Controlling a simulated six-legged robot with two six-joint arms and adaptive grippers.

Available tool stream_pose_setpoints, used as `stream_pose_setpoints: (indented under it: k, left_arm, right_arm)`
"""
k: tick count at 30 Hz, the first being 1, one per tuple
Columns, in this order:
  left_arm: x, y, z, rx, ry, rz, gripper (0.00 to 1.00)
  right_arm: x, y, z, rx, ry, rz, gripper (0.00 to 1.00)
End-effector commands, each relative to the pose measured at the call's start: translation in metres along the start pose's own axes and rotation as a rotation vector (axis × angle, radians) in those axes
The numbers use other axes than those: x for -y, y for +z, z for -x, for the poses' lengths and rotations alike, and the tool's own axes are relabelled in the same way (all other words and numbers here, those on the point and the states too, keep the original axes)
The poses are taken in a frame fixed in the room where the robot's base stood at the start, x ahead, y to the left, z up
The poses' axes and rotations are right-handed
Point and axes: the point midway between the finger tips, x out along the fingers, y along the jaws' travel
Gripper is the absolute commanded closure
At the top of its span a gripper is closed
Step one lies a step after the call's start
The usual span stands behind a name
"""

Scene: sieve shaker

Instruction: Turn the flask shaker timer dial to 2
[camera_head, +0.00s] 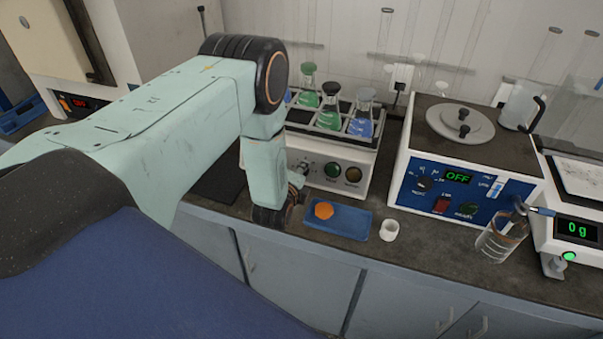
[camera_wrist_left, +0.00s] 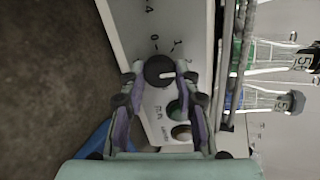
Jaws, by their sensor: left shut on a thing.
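The flask shaker (camera_head: 322,158) stands on the bench with flasks in its rack. Its dark round timer dial (camera_wrist_left: 158,70) has a white pointer mark, which points to the right in the left wrist view, toward the flask side. My left gripper (camera_wrist_left: 160,78) is shut on the dial, one finger on each side. In the head view this gripper (camera_head: 297,182) is at the left end of the shaker's front, mostly hidden by my arm. My right gripper is in neither view.
Green (camera_wrist_left: 174,109) and amber (camera_wrist_left: 181,132) round buttons sit beside the dial. A blue tray (camera_head: 348,222) with an orange item and a small white cup (camera_head: 389,230) stand in front. A hotplate-like device (camera_head: 465,160) reading OFF is to the right.

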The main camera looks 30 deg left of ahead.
Motion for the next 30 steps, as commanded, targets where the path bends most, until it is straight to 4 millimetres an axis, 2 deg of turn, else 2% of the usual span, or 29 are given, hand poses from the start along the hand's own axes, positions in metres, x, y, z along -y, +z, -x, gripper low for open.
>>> stream_pose_setpoints:
  k: [5,6,14,24,30]
  left_arm:
    - [-0.001,0.0,0.0,-0.001,0.002,0.0,1.0]
    - [-0.001,0.0,0.0,-0.001,0.002,0.0,0.68]
    - [0.0,0.0,0.0,-0.001,0.001,0.001,0.46]
    - [0.0,0.0,0.002,-0.001,0.0,0.001,0.46]
    - [0.0,0.0,0.022,-0.001,0.002,0.002,0.46]
  right_arm:
    - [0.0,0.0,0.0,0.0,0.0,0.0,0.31]
    - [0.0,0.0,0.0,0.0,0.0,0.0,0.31]
    - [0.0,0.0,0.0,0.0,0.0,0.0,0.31]
    - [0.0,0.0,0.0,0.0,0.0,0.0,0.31]
    - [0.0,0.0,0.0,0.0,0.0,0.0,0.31]
